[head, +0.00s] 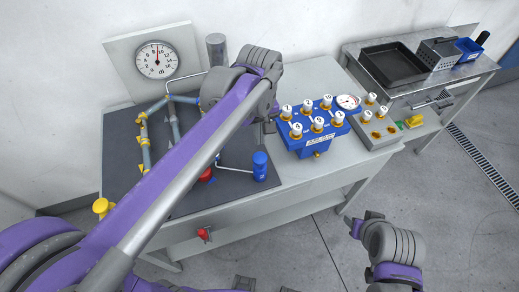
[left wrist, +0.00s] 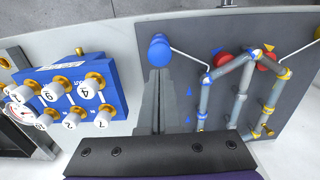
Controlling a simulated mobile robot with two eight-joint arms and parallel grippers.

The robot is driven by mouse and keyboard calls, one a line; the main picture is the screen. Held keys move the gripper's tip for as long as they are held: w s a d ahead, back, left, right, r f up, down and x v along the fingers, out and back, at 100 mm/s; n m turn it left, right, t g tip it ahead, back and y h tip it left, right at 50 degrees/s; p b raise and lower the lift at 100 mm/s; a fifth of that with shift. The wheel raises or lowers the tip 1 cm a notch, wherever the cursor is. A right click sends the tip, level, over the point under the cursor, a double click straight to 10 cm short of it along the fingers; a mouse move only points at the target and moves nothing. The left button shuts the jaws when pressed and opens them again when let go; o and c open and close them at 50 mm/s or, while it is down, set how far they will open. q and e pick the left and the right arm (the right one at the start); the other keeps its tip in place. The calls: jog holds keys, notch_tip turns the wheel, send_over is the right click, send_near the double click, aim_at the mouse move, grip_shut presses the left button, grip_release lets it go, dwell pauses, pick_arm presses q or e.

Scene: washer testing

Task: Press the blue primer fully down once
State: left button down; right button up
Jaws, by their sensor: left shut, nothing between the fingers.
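The blue primer (head: 260,166) is an upright blue cylinder with a rounded cap, at the right front of the dark panel in the head view. In the left wrist view its round blue cap (left wrist: 159,48) shows just beyond my left fingertips. My left gripper (left wrist: 157,74) is shut and empty, its fingers pointing toward the primer. In the head view only a dark bit of the left gripper (head: 269,126) shows below the wrist, above and behind the primer. I cannot tell whether the fingertips touch the cap.
A blue manifold (head: 318,143) with numbered white knobs stands right of the primer. Pipes (head: 144,150) with yellow fittings and a pressure gauge (head: 157,60) are at left. A side table at the right back holds a black tray (head: 394,64). Grey bench surface surrounds the manifold.

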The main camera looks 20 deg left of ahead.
aim_at(259, 157)
pick_arm(q)
notch_tip(259, 157, down, 7)
jog(key=shift+r, duration=0.1)
pick_arm(e)
jog(key=shift+f, duration=0.1)
dwell(0.3)
pick_arm(q)
notch_tip(259, 157, down, 3)
jog(key=shift+b, duration=0.95)
jog(key=shift+s+r, duration=0.1)
jog(key=shift+s, duration=0.2)
jog(key=shift+w, duration=0.15)
pick_arm(e)
jog(key=shift+s+f, duration=0.3)
jog(key=shift+f, duration=0.3)
jog(key=shift+s+f, duration=0.25)
jog(key=shift+f, duration=0.35)
